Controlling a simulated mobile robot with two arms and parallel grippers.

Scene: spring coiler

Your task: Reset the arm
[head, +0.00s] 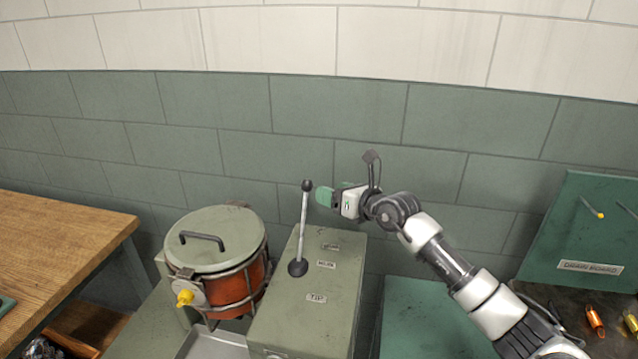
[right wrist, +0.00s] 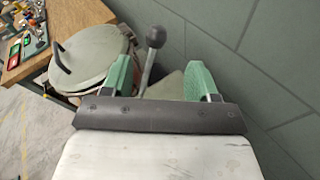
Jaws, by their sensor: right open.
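My right gripper (head: 322,196) is in the middle of the head view, just right of the upper part of an upright lever. The lever is a metal rod with a dark ball knob (head: 307,186), standing on a green-grey box (head: 318,270). In the right wrist view the green fingers (right wrist: 157,82) are spread apart. The knob (right wrist: 156,37) shows beyond and between them, nearer the left finger. I see nothing held. My left gripper is not in view.
A lidded pot (head: 217,240) with an orange body and yellow spout stands left of the box. A wooden table (head: 60,240) is at the far left. A green board (head: 590,235) and small coloured tools are at the right. The tiled wall is close behind.

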